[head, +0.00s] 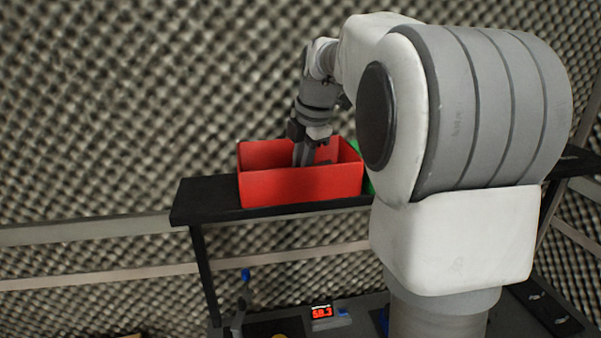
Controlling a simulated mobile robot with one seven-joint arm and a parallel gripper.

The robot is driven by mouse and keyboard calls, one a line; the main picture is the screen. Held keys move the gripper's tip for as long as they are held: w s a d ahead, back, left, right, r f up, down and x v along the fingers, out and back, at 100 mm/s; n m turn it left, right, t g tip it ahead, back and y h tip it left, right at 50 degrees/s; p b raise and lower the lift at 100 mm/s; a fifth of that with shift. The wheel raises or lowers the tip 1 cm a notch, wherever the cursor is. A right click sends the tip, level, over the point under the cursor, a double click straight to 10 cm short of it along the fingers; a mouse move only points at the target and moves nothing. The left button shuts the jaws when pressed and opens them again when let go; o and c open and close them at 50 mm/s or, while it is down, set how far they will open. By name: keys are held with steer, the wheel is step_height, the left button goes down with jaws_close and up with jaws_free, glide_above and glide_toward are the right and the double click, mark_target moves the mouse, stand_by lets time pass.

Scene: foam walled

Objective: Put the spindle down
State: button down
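My gripper (304,154) points down into a red open-topped bin (300,187) on a black shelf. The fingers go below the front rim, so the tips are hidden behind the bin's front wall. I cannot tell whether the fingers are open or shut. No spindle can be made out; anything between the fingertips or on the bin floor is hidden.
The black shelf (205,196) has free room left of the bin. A green object (368,186) stands close at the bin's right, mostly hidden by my arm. Below are a lower surface with a red-digit display (321,312) and a small blue object (246,274).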

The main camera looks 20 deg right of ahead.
steer(key=shift+f, duration=0.15)
steer(key=c, duration=1.1)
jaws_free()
steer(key=shift+v, duration=6.15)
